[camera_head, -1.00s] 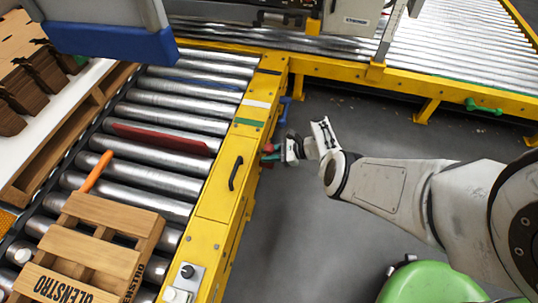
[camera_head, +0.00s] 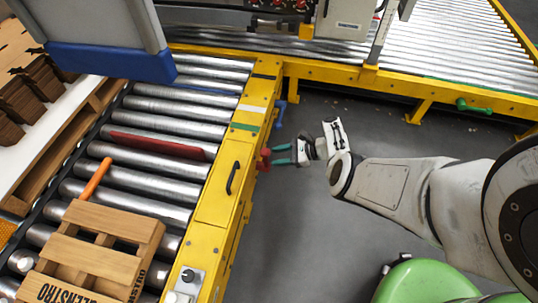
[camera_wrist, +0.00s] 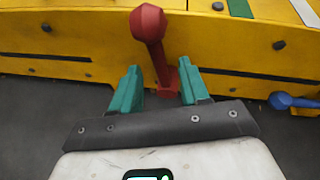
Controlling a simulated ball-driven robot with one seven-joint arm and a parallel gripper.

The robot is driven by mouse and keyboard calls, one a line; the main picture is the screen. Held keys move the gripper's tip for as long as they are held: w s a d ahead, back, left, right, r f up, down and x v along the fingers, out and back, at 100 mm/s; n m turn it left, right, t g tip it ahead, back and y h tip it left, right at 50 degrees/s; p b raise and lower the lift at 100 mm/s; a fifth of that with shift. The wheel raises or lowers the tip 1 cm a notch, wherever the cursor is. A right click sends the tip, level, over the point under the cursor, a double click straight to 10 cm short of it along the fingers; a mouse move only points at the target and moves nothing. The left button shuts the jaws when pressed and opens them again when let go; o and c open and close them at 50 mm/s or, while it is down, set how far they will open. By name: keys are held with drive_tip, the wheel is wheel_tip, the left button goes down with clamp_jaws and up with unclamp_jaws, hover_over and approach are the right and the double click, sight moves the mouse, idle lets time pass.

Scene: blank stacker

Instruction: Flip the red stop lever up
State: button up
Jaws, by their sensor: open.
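The red stop lever (camera_wrist: 149,28) is on the side of the yellow conveyor beam. In the wrist view its round knob is at the top of the picture and its stem runs down to a base between my fingertips. I cannot tell how far it stands up or out. In the head view it is a small red shape (camera_head: 264,159) at the beam's outer side. My gripper (camera_wrist: 160,88) is open, its teal fingers apart on either side of the lever's lower end, apparently not touching it. In the head view my gripper (camera_head: 278,155) points left at the lever.
A blue lever (camera_wrist: 291,101) is on the same beam, to the right in the wrist view. A black handle (camera_head: 233,178) is on the yellow beam (camera_head: 215,205). A wooden pallet (camera_head: 102,247) rests on the rollers. The grey floor right of the beam is open.

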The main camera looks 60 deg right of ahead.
drive_tip(key=p+v, duration=0.1)
drive_tip(key=v, duration=0.4)
drive_tip(key=shift+a, duration=0.1)
idle(0.5)
drive_tip(key=s+a+f+n+g+h, duration=0.1)
drive_tip(key=s+a+n+g, duration=0.35)
drive_tip(key=a+n, duration=0.2)
drive_tip(key=s+a+n+g, duration=0.3)
drive_tip(key=a+n+g, duration=0.25)
drive_tip(key=n, duration=0.25)
drive_tip(key=s+a+r+n+h, duration=0.3)
drive_tip(key=a+r+n, duration=0.3)
drive_tip(key=r+n, duration=0.1)
drive_tip(key=s+a+r+n+h, duration=0.2)
drive_tip(key=s+a+r+n, duration=0.2)
drive_tip(key=a+r+n, duration=0.25)
wheel_tip(320, 180, up, 31)
drive_tip(key=p, duration=2.9)
drive_tip(key=shift+f+g, duration=0.15)
drive_tip(key=shift+g, duration=0.25)
